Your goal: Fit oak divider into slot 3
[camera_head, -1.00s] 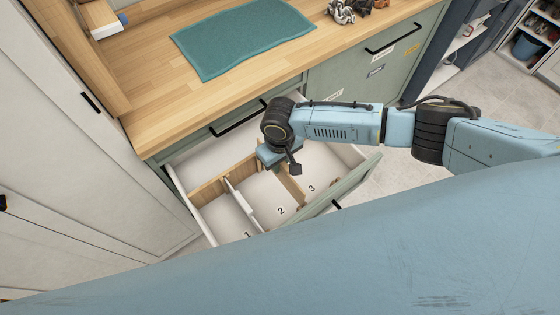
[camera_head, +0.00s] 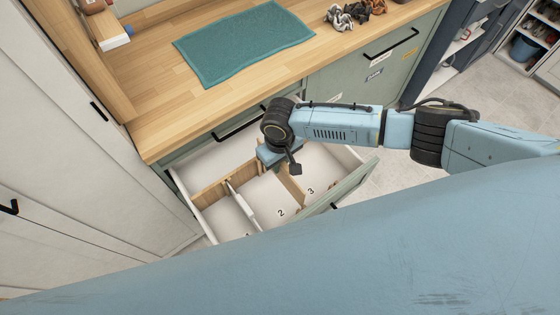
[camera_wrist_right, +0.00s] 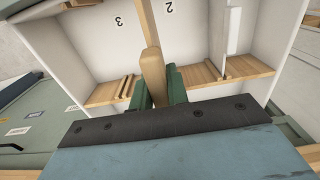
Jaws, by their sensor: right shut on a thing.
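The oak divider (camera_head: 291,185) is a thin wooden board standing in the open drawer between the numbers 2 and 3. In the right wrist view the oak divider (camera_wrist_right: 152,68) sits between the green fingers of my right gripper (camera_wrist_right: 160,92), which is shut on it near one end. A slotted wooden rail (camera_head: 209,192) crosses the drawer; in the wrist view the rail (camera_wrist_right: 110,92) shows on both sides of the gripper. The gripper hides the rail at the divider's end, so I cannot tell whether the divider is seated. My left gripper is out of view.
A white divider (camera_head: 242,205) stands between numbers 1 and 2. The drawer's front (camera_head: 345,190) and white walls surround the gripper. The wooden counter (camera_head: 165,115) above holds a teal towel (camera_head: 243,42). Number 3's compartment floor is bare.

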